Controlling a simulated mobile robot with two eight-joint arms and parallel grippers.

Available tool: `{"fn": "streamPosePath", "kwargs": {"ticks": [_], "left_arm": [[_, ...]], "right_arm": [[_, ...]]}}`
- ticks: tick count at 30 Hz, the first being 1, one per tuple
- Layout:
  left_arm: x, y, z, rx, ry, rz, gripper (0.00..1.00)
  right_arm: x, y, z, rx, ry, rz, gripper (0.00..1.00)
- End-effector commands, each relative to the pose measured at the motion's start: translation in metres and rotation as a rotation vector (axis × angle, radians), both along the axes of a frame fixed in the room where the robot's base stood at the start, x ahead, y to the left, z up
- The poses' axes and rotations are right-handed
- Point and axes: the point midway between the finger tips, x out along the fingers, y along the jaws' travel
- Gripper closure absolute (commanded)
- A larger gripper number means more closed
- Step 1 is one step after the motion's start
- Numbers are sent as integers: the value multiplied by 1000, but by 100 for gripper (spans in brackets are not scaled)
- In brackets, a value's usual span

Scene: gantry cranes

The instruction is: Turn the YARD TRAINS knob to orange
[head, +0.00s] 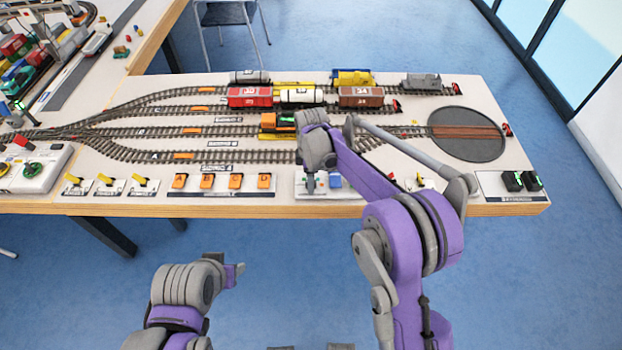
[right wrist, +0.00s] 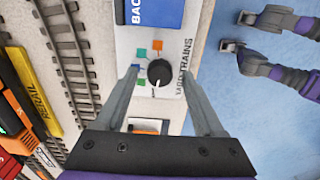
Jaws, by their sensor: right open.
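The YARD TRAINS knob (right wrist: 160,73) is round and black, on a white panel (right wrist: 123,42) with its label along the right side. A teal mark, an orange mark (right wrist: 157,46) and a blue mark sit around it. The orange mark is just above the knob in the right wrist view. A pale pointer line on the knob seems to face down, away from orange. My right gripper (right wrist: 160,76) is open, one finger on each side of the knob; contact is unclear. My left gripper (head: 239,273) is over the floor, away from the table.
Orange switches (head: 221,182) and yellow levers (head: 108,184) line the table front to the left. Tracks with wagons (head: 362,97) and a turntable (head: 467,134) lie behind. The floor in front is clear.

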Motion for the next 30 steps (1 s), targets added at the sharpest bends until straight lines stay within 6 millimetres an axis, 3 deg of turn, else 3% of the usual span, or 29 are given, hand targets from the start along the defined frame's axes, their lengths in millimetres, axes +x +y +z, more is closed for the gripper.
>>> {"fn": "streamPosePath", "kwargs": {"ticks": [10,22,30], "left_arm": [[0,0,0,0,0,0,50],[0,0,0,0,0,0,50],[0,0,-1,0,0,0,50]], "right_arm": [[0,0,-5,0,0,0,29],[0,0,-5,0,0,0,100],[0,0,-5,0,0,-10,100]]}}
